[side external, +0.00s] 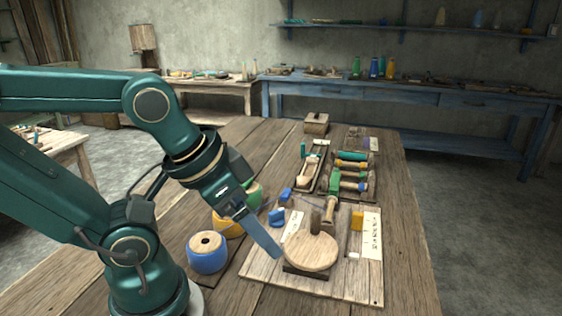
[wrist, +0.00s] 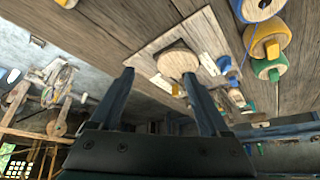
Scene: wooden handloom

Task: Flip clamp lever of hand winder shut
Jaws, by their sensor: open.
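The hand winder shows as a round wooden disc (side external: 311,250) with an upright wooden post, on a pale board (side external: 262,267). A blue piece (side external: 277,217) stands at the board's back left and a yellow piece (side external: 356,221) at its right; I cannot tell which part is the clamp lever or how it is set. My gripper (side external: 276,256) points down at the disc's left side, with its tip close to the disc. In the wrist view the disc (wrist: 178,62) shows between and beyond the two spread fingers of my gripper (wrist: 158,75). Nothing is between them.
A blue spool (side external: 207,252) and a yellow spool (side external: 229,226) stand left of the board. Behind it lie trays with a wooden shuttle (side external: 309,172) and several coloured bobbins (side external: 352,175). A small wooden block (side external: 316,124) is at the table's back. The table's right edge is clear.

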